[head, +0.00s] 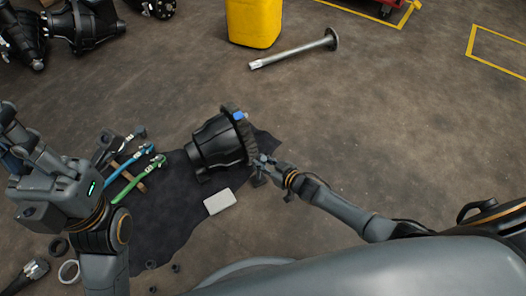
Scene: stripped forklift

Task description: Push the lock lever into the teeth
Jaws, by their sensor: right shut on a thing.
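A black gear housing (212,144) lies on its side on a dark cloth, with a toothed ring (247,142) at its right end. A small blue part (239,116) sits at the top of that end. My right gripper (262,166) is at the lower right edge of the teeth. It is shut on a small dark piece that appears to be the lock lever, mostly hidden by the fingers. I cannot tell whether this piece touches the teeth. My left gripper (27,150) is at the far left, away from the housing, and its fingers do not show clearly.
The dark cloth (160,222) carries a pale flat block (218,201). Tools with blue (122,166) and green (133,183) handles lie left of the housing. A long metal shaft (295,52) and a yellow container (254,22) are farther back. The floor at right is open.

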